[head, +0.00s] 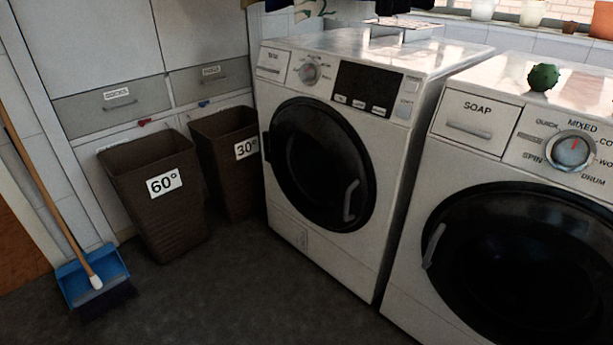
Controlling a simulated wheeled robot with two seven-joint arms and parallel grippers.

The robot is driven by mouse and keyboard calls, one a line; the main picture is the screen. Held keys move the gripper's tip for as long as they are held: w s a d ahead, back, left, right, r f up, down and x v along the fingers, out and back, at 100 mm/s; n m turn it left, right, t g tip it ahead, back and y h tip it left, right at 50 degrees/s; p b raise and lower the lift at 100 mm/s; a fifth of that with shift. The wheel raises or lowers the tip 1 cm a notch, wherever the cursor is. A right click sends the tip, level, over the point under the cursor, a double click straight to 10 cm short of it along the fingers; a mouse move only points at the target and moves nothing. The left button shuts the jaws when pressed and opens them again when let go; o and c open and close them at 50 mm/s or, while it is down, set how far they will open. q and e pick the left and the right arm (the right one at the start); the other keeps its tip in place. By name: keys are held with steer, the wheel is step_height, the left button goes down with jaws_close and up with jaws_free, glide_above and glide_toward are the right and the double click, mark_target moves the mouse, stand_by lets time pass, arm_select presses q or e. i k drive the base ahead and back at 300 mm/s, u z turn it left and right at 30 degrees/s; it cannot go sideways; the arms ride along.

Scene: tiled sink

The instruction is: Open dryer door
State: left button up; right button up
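Two white front-loading machines stand side by side, and I cannot tell for sure which is the dryer. The left machine (420,78) has a dark display panel and a round black door (315,165). That door looks closed, with a curved grey handle (350,201) on its right side. The right machine (412,290) has a drawer marked SOAP (477,122) and a dial (570,151). Its round black door (530,265) looks closed, with a handle (434,245) on its left side; the right part is cut off. Neither of my grippers is in view.
Two brown bins, marked 60° (150,215) and 30° (220,180), stand left of the machines. A broom (45,180) and blue dustpan (85,270) are at far left. A green cactus-like ball (543,77) sits on the right machine. The dark floor (250,300) in front is clear.

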mark_target(318, 167)
steer(key=k, duration=0.6)
steer(key=z, duration=0.4)
steer(key=i, duration=0.75)
steer(key=u, duration=0.45)
steer(key=i, duration=0.8)
steer(key=u, duration=0.7)
